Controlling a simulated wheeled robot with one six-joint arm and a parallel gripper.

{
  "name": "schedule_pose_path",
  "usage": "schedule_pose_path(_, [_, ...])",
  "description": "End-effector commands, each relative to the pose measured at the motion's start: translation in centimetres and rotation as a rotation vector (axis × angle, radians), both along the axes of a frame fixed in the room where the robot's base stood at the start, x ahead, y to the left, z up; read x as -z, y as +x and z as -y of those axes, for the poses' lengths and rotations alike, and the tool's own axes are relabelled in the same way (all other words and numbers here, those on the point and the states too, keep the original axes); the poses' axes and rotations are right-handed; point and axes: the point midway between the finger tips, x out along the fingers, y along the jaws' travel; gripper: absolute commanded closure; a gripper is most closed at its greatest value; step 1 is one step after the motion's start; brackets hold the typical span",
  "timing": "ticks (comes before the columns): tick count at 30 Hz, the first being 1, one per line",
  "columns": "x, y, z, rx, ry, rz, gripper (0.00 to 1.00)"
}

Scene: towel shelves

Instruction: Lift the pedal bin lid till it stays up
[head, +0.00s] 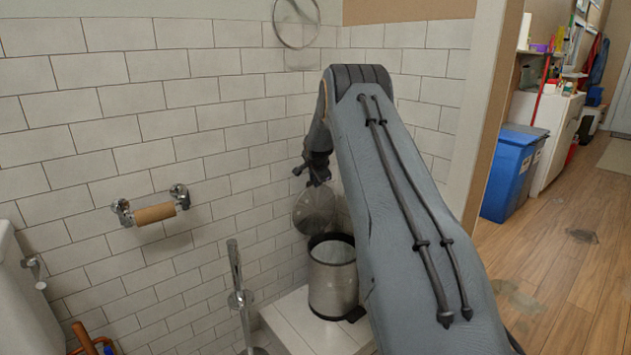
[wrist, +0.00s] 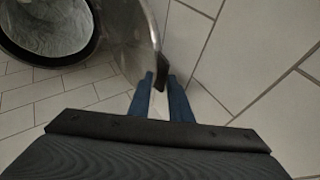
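The pedal bin (head: 333,285) is a grey metal cylinder with a dark rim, standing on a white ledge. Its round lid (head: 314,210) stands up at the back of the bin, close to the tiled wall. The bin's mouth is uncovered. In the wrist view the bin's dark rim (wrist: 88,48) is at the upper left and the upright lid (wrist: 133,38) is beside it. My gripper (head: 310,176) is just above the lid's top edge. In the wrist view its two blue fingers (wrist: 161,80) are apart. A dark tab on the lid's edge lies at the fingertips; I cannot tell whether they touch it.
A toilet roll holder (head: 153,212) is on the wall at the left. A toilet brush stand (head: 240,298) stands left of the bin. The white ledge (head: 290,322) is under the bin. A blue bin (head: 512,172) stands beyond the wall's end at the right, on open wooden floor.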

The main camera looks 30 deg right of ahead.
Motion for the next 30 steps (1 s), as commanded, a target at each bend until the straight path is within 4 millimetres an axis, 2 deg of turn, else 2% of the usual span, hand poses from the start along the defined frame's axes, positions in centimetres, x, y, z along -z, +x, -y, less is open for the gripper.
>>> schedule_pose_path(14, [-0.4, -0.2, -0.2, -0.001, 0.0, 0.003, 0.77])
schedule_pose_path(24, [-4.0, -3.0, -1.6, -0.001, 0.0, 0.004, 0.77])
schedule_pose_path(30, [-5.5, -4.3, -2.2, -0.002, -0.001, 0.003, 0.77])
